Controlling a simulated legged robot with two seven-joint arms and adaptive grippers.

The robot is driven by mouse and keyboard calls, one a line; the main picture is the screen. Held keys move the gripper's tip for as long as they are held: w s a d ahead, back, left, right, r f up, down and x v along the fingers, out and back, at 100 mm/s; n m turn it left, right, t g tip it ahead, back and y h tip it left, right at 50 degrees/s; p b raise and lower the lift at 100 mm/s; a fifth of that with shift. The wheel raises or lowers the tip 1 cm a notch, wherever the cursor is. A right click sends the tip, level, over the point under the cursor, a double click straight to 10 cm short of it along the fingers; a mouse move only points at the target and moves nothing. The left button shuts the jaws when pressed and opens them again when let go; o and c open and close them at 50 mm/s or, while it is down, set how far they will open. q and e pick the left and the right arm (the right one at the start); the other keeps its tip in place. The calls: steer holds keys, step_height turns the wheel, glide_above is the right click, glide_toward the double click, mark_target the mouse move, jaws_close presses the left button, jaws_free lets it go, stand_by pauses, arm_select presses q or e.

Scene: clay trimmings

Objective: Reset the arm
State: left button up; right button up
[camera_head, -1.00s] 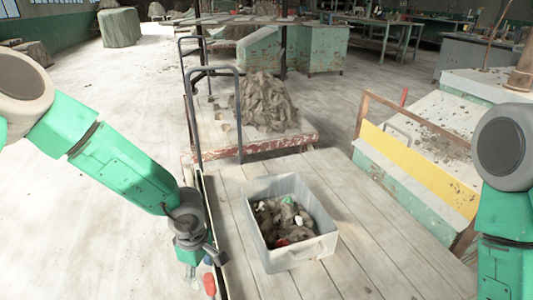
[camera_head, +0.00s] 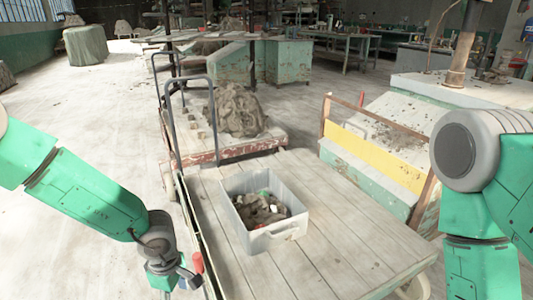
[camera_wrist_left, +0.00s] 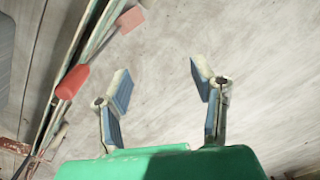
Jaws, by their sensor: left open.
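My left arm comes in from the left in the head view, and its gripper (camera_head: 172,286) points down at the bottom edge, partly cut off, just left of the wooden cart. In the left wrist view the gripper (camera_wrist_left: 161,82) has its two blue-grey fingers spread, with nothing between them but the pale floor behind. My right arm (camera_head: 478,225) shows at the right edge of the head view; its gripper is out of frame.
A grey bin (camera_head: 277,237) with clay scraps stands on the wooden cart (camera_head: 340,240). A red handle (camera_wrist_left: 72,82) is at the cart's side, near my left gripper. A clay heap (camera_head: 237,110) lies on another cart behind. Floor at left is clear.

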arm_select(q)
steer(key=s+a+m+t+y+p, duration=0.25)
steer(key=s+a+m+p, duration=0.4)
steer(key=s, duration=0.65)
steer(key=s+r+m+g+h+p, duration=0.1)
steer(key=s+r+m, duration=0.3)
steer(key=s+m, duration=0.6)
steer(key=s+h+p, duration=0.1)
steer(key=s, duration=0.2)
steer(key=shift+g+p, duration=0.3)
steer(key=shift+g, duration=0.05)
arm_select(e)
step_height(320, 180, up, 9)
arm_select(q)
steer(key=shift+a+h, duration=0.1)
steer(key=shift+h, duration=0.15)
arm_select(e)
steer(key=shift+s+r, duration=0.1)
